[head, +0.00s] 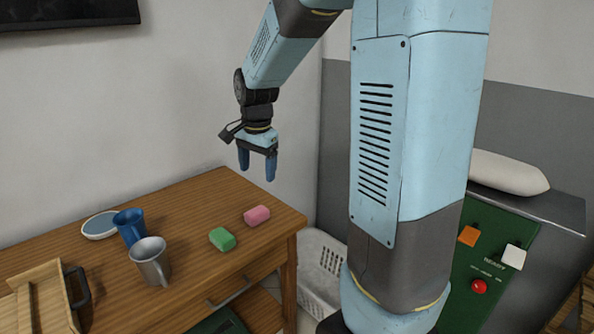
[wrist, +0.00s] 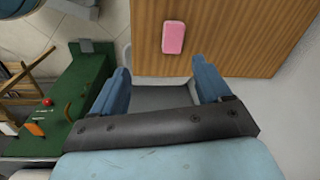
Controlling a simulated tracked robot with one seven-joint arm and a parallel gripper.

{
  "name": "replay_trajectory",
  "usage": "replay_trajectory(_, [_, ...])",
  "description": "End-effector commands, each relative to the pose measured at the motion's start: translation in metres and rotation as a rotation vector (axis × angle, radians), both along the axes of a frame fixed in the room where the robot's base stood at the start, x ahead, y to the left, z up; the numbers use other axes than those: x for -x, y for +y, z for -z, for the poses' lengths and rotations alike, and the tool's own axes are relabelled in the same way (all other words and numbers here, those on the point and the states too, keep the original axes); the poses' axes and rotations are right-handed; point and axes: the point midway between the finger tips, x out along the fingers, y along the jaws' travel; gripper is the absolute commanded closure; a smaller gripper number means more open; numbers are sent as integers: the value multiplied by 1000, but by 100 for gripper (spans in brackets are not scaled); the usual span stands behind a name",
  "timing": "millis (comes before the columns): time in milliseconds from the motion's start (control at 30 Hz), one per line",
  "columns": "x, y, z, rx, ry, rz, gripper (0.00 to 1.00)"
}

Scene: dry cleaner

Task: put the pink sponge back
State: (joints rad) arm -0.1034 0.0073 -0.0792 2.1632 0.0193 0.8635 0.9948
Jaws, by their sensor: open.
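The pink sponge (head: 257,216) lies on the wooden table (head: 190,205) near its right end, in the head view. It also shows in the wrist view (wrist: 173,38), flat on the wood and ahead of the fingers. My gripper (head: 257,174) hangs above the table's far right part, fingers pointing down, open and empty. In the wrist view my gripper's two blue fingers (wrist: 160,85) stand wide apart, and the sponge is outside them. A green sponge (head: 222,239) lies just left of the pink one, not touching it.
A grey metal mug (head: 150,262), a blue mug (head: 130,227) and a pale dish (head: 99,226) stand on the table's left. A wooden tray (head: 40,290) sits at the front left. A white basket (head: 322,262) is beside the table. A green machine (head: 500,262) stands right.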

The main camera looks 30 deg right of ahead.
Motion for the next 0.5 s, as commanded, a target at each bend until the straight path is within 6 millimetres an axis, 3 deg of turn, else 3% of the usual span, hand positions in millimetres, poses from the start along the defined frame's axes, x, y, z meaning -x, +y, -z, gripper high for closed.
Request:
replay_trajectory(200, [51,-2,-44,26,-98,-217,23])
replay_trajectory(500, [124,-4,-81,105,-218,-515,23])
